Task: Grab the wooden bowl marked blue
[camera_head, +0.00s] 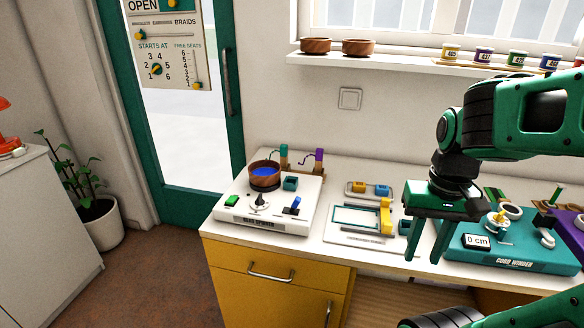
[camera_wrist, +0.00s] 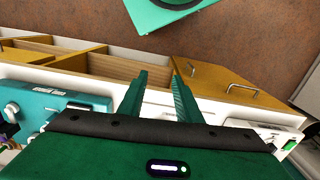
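A wooden bowl (camera_head: 264,182) with blue inside sits on the white bead spinner (camera_head: 240,217) in the head view. Two more wooden bowls, a left one (camera_head: 316,46) and a right one (camera_head: 358,47), stand on the window shelf; no colour mark can be made out on them. My gripper (camera_head: 427,252) is over the counter, to the right of the blue bowl and well apart from it. Its fingers point down and are spread, with nothing between them. The wrist view shows the same open fingers (camera_wrist: 160,72); no bowl shows there.
A white tray with a yellow slider (camera_head: 386,217) lies beside the bead spinner. The teal cord winder (camera_head: 500,258) stands right of my gripper. Colour-labelled pots (camera_head: 484,56) line the shelf's right part. Yellow drawers (camera_head: 262,278) are below the counter.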

